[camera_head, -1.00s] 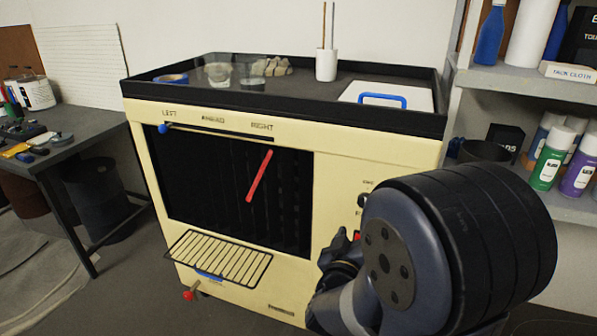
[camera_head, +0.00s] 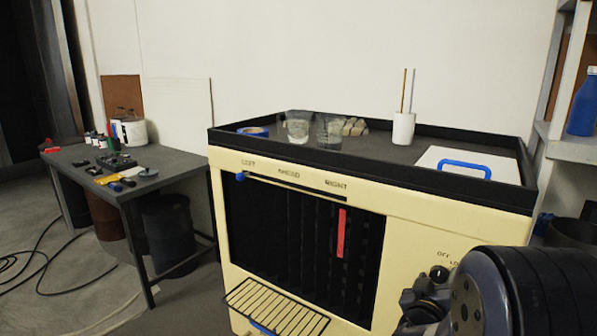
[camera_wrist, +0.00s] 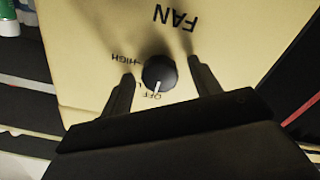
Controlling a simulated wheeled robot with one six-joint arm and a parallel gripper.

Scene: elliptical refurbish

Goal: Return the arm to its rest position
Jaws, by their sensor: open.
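My gripper (camera_wrist: 161,70) is open in the wrist view, its two fingers on either side of a black FAN knob (camera_wrist: 160,77). The knob's white mark points to OFF. I cannot tell whether the fingers touch it. My arm fills the lower right corner.
The cream cabinet (camera_head: 400,235) has a dark slatted opening with a hanging red strip (camera_head: 341,233) and a wire rack (camera_head: 275,308) below. Its top tray holds glasses, a white cup (camera_head: 403,128) and a blue-handled panel (camera_head: 465,160). A workbench (camera_head: 150,180) stands left; shelves stand right.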

